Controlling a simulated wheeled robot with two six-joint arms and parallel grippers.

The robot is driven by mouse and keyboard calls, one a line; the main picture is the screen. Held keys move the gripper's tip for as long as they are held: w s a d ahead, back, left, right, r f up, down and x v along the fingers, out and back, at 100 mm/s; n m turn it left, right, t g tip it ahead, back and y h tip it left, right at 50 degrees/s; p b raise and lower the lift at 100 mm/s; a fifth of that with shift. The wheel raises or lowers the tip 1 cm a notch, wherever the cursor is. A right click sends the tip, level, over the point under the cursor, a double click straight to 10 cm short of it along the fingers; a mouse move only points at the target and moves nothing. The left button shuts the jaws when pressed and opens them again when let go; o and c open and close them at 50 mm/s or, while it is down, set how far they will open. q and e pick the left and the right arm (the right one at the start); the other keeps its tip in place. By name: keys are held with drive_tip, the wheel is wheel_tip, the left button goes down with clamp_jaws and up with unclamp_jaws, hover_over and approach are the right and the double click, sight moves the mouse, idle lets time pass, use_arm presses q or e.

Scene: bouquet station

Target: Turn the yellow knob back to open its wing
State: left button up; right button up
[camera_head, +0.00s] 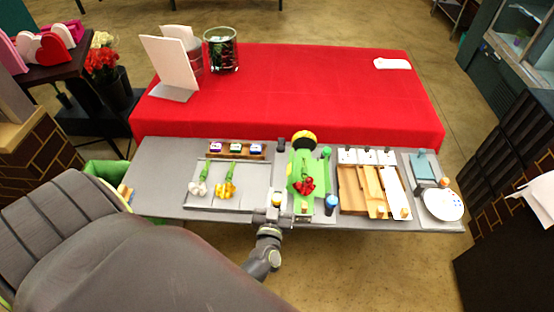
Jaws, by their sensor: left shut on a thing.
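The yellow knob (277,199) is at the near left corner of the wrapping station, partly hidden by my gripper. My left gripper (273,213) reaches it from the front edge of the table and is shut on it. The station holds a green sheet (299,160) with a red flower bunch (304,187) on it. A green knob (326,152) stands at the far right and a blue knob (331,202) at the near right. The wing's exact position is too small to tell. My right gripper is not in view.
On the grey table (155,180), white and yellow flowers (226,186) lie on pale trays to the left. Wooden trays (350,190) and a white plate (443,204) are to the right. A yellow-black round thing (303,140) stands behind. A red-covered table (300,90) lies beyond.

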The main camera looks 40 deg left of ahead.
use_arm(q)
drive_tip(key=shift+w+r+n+g+y+p, duration=0.1)
drive_tip(key=shift+n+g+y+p, duration=0.05)
drive_tip(key=shift+n+g+y, duration=0.95)
drive_tip(key=shift+r+n+g+y+p, duration=0.15)
drive_tip(key=shift+n+g+y, duration=0.6)
drive_tip(key=shift+y, duration=0.65)
drive_tip(key=shift+f+n, duration=0.15)
drive_tip(key=shift+n, duration=0.1)
drive_tip(key=o, duration=0.9)
drive_tip(key=shift+o, duration=0.2)
drive_tip(key=shift+f, duration=0.1)
